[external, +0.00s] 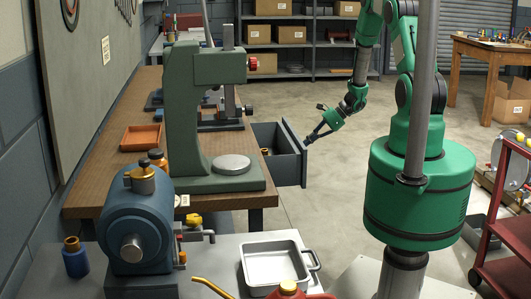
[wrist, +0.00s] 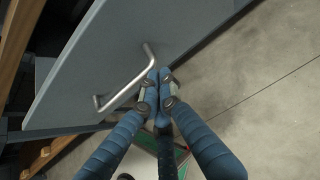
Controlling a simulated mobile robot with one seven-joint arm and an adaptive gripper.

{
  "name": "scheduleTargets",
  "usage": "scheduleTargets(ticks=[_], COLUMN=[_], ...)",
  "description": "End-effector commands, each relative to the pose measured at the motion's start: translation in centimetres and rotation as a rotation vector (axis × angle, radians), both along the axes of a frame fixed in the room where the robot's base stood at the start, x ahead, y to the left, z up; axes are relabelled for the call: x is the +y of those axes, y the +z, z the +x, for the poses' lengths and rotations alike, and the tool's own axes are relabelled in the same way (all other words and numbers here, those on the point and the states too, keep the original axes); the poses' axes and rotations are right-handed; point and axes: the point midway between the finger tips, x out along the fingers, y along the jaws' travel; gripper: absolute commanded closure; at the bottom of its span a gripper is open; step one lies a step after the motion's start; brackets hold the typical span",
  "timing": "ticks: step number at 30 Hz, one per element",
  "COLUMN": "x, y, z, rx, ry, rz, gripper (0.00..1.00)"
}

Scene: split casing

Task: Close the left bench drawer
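The bench drawer (external: 291,167) is dark grey and stands pulled out from the right side of the wooden bench, with its inside showing. Its grey front panel (wrist: 100,60) fills the upper left of the wrist view. A silver bar handle (wrist: 122,92) is fixed across that panel. My gripper (wrist: 158,78) has its two blue fingers together, with the tips beside the handle's right end and close to the panel. I see nothing between the fingers. Whether they touch the handle or panel is unclear. In the external view my gripper (external: 311,138) is at the drawer's front.
The wooden bench (external: 105,175) carries a green press (external: 190,120) and an orange tray (external: 141,137). A small orange-brown item (external: 265,151) is in the drawer. A grey table with a blue machine (external: 140,230) is nearer the camera. The floor right of the drawer is clear.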

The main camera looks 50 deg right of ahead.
Motion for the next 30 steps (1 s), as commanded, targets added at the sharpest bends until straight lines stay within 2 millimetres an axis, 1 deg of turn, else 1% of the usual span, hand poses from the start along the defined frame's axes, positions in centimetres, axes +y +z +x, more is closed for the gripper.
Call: scheduleTargets(ticks=[1,9,15,18,24,30], x=[1.3,6.6,10.3,11.8,13.9,14.6], y=[-0.1,-0.1,-0.1,-0.1,-0.1,0.0], z=[1.0,6.4,10.1,11.7,13.8,14.6], rx=[0.001,0.000,0.000,0.000,0.000,0.001], ry=[0.006,0.006,0.004,0.003,0.001,0.001], rz=[0.000,-0.001,-0.001,-0.001,0.000,-0.001], gripper=[1.00,1.00,1.00,1.00,1.00,1.00])
